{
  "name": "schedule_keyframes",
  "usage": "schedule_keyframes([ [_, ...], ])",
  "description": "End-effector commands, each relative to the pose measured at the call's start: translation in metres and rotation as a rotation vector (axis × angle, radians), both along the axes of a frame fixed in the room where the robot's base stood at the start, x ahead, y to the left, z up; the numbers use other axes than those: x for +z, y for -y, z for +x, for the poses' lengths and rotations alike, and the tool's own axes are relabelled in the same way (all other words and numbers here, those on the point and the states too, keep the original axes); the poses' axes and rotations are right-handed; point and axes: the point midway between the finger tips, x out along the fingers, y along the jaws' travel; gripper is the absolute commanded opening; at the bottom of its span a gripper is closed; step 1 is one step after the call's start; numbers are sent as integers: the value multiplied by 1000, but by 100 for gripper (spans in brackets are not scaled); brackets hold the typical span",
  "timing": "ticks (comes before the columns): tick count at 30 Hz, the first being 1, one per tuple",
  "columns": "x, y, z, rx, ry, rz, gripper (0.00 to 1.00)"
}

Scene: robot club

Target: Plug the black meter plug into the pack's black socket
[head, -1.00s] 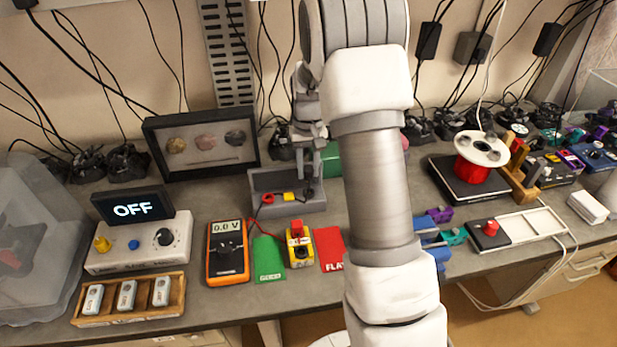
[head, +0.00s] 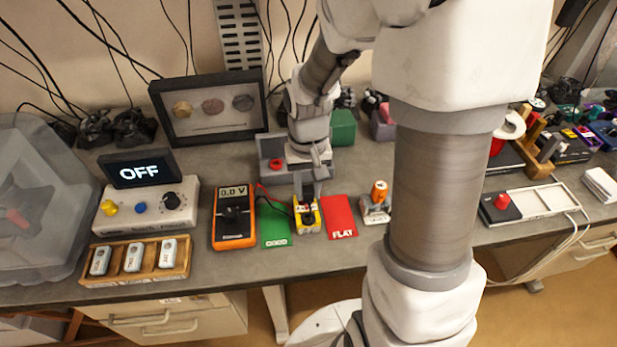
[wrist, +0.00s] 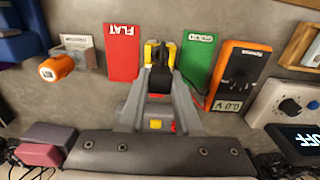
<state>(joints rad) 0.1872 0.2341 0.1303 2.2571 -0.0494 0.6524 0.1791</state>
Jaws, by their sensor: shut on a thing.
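The yellow pack (head: 316,224) stands between the green GOOD card and the red FLAT card; it also shows in the wrist view (wrist: 151,54), largely covered. My gripper (head: 306,201) is directly over the pack, pointing down, shut on the black meter plug (wrist: 160,77). The plug's dark body shows at the fingertips against the pack's top. The fingers and plug hide the black socket, so I cannot tell whether the plug is in it or just above it. The orange meter (head: 233,217) reads 0.0 V, to the left of the pack.
The green card (head: 275,226) and red card (head: 338,214) lie flat beside the pack. The grey tray (head: 274,178) is behind my gripper. The OFF box (head: 150,205) and a wooden rack (head: 178,276) are at the left.

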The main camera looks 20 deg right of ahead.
Motion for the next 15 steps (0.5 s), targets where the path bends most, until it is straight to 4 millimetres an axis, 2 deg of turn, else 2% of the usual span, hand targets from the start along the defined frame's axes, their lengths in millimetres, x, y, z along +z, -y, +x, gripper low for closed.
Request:
schedule_keyframes([
  [8,-12,0,0,0,-1,0,0],
  [15,-30,0,0,0,-2,-1,0],
])
